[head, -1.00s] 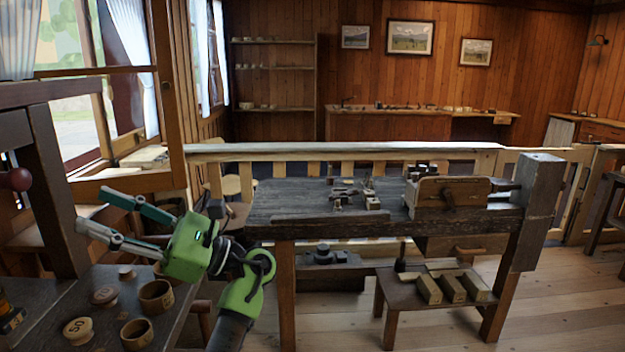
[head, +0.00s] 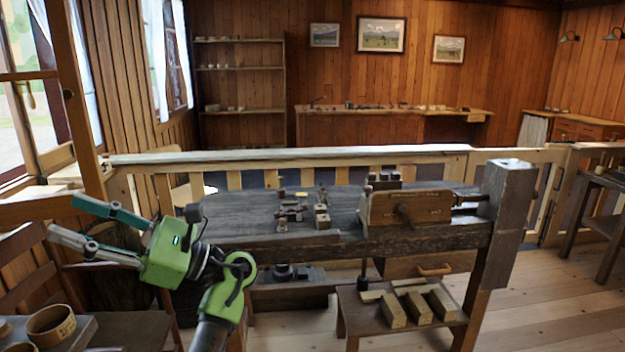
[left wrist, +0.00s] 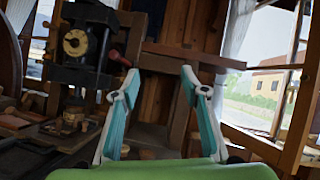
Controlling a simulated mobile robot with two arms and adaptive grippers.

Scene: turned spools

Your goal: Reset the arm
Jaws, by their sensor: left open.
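My left gripper (head: 62,218) is open and empty in the head view, raised at the left with its fingers pointing left. In the left wrist view its two teal-lined fingers (left wrist: 165,88) stand apart with nothing between them. My right gripper is in neither view. A turned wooden ring (head: 50,324) sits on a dark table (head: 85,338) at the lower left, below the gripper and apart from it.
A dark workbench (head: 270,212) with a wooden vise (head: 420,206) stands right of my left arm. A low stool (head: 365,312) carries several wooden blocks. A wooden railing (head: 290,156) runs behind. Floor is clear at the lower right.

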